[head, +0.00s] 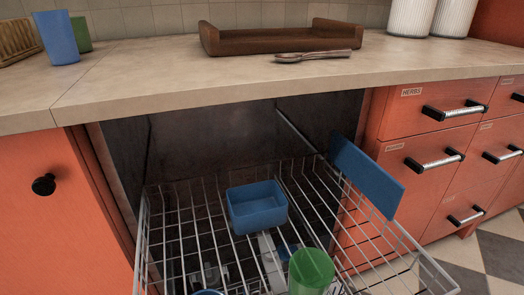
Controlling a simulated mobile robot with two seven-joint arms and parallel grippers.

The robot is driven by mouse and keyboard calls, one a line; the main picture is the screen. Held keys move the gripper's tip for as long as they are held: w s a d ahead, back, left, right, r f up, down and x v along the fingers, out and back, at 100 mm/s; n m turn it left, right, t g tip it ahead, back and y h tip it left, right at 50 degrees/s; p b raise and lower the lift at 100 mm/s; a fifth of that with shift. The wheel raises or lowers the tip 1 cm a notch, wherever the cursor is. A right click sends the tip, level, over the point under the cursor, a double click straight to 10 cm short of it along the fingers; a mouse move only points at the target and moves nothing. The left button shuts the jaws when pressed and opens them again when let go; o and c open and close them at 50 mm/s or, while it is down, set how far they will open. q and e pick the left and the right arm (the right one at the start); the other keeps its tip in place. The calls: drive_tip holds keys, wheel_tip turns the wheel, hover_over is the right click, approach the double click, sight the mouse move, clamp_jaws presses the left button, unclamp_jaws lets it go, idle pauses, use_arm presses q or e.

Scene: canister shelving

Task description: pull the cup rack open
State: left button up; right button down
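The cup rack (214,200) is a white wire basket. It stands out from a dark compartment (200,140) under the counter and runs past the bottom edge of the head view, so its front edge is hidden. A blue square bowl (257,207) sits in its middle. A green cup (311,270) stands nearer the front, and part of a blue round item (207,292) shows at the bottom edge. A flat blue board (366,175) stands tilted at the right side. Neither of my grippers can be made out.
Pale grey parts (272,262) show below the wires; I cannot tell what they are. The counter (180,75) holds a brown wooden tray (280,38), a spoon (313,56), a blue cup (57,38) and white canisters (411,16). Orange drawers (430,125) stand right, an orange door (45,210) left.

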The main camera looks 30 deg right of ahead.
drive_tip(key=shift+s+f, duration=0.1)
drive_tip(key=shift+s, duration=0.3)
drive_tip(key=shift+c, duration=2)
unclamp_jaws()
drive_tip(key=shift+a, duration=0.1)
drive_tip(key=p+v, duration=0.4)
drive_tip(key=v, duration=0.6)
drive_tip(key=shift+p, duration=0.4)
